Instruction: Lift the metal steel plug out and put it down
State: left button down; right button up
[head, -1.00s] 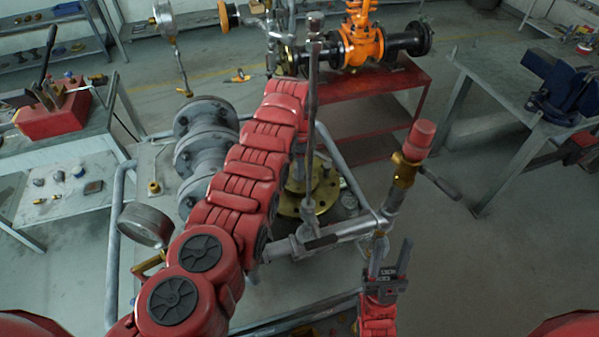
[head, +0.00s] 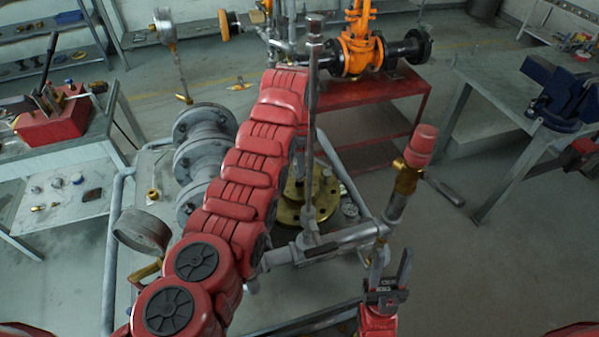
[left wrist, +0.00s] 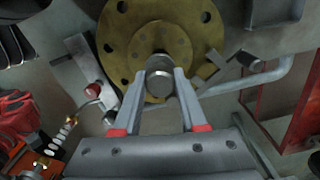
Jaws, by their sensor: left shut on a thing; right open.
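The steel plug (left wrist: 159,82) is a short grey cylinder between the fingertips of my left gripper (left wrist: 160,76) in the left wrist view. The gripper is shut on it. A round brass flange (left wrist: 121,50) with bolt holes lies behind the plug. I cannot tell whether the plug's far end is clear of the flange. In the head view the brass flange (head: 288,213) shows partly behind my red left arm, which hides the plug and the left gripper. My right gripper (head: 390,268) is open and empty at the lower right of the pipework.
Grey pipes and a tall steel rod (head: 312,120) stand around the flange. A red-capped brass valve (head: 411,165) is at the right. An orange valve (head: 360,52) sits on a red stand (head: 385,105). A left bench (head: 62,205) holds small parts. The floor at right is open.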

pick_arm(q)
notch_tip(320, 180, up, 7)
jog(key=shift+r, duration=0.15)
notch_tip(320, 180, up, 11)
jog(key=p, duration=1)
